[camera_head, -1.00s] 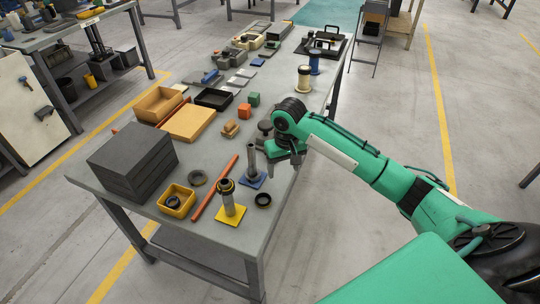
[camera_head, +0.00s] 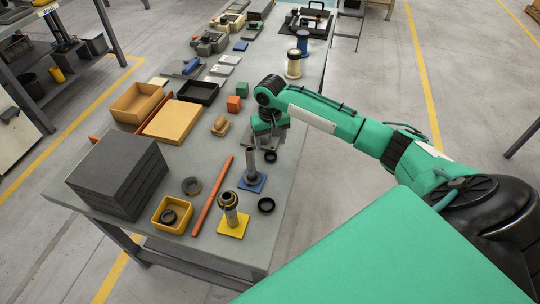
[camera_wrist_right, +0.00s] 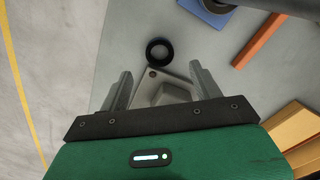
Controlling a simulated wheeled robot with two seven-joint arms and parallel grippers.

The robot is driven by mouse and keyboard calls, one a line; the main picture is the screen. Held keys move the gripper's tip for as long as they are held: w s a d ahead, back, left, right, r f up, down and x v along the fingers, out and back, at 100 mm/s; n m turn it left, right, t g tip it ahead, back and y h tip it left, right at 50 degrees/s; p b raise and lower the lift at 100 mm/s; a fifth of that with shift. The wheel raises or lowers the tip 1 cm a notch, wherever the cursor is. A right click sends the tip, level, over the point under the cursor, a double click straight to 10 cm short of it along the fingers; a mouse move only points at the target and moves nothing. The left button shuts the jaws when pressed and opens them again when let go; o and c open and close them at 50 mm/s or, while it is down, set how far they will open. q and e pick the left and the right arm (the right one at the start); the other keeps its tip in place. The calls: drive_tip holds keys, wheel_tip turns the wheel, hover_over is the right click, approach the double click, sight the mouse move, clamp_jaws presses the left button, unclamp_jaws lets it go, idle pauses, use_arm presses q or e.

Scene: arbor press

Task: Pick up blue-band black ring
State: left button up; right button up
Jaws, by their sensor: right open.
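A black ring (camera_head: 270,157) lies flat on the grey table near its right edge, just in front of my right gripper (camera_head: 269,141). In the right wrist view, a black ring (camera_wrist_right: 159,50) with a faint bluish tint lies beyond the fingertips, and my right gripper (camera_wrist_right: 160,76) is open with its fingers apart. A clear blue band cannot be made out. A second black ring (camera_head: 266,205) lies nearer the front, right of the yellow-based post. My left gripper is not in view.
A post on a blue base (camera_head: 252,182) and one on a yellow base (camera_head: 233,224) stand nearby. A grey block (camera_wrist_right: 160,90) shows between the fingers. An orange bar (camera_head: 211,196), yellow bin (camera_head: 168,216) and dark stack (camera_head: 120,175) lie left.

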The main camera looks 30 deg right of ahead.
sight(271, 158)
wheel_tip(271, 158, down, 2)
drive_tip(key=shift+s+f+p, duration=0.1)
drive_tip(key=shift+s+p, duration=0.05)
drive_tip(key=shift+p, duration=0.3)
wheel_tip(271, 158, down, 3)
drive_tip(key=shift+f+p, duration=0.15)
drive_tip(key=shift+p, duration=0.15)
drive_tip(key=shift+f, duration=0.1)
drive_tip(key=c, duration=1)
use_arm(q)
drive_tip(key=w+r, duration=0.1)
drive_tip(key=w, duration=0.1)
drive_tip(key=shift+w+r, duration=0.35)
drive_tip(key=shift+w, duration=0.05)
use_arm(e)
drive_tip(key=shift+c, duration=0.6)
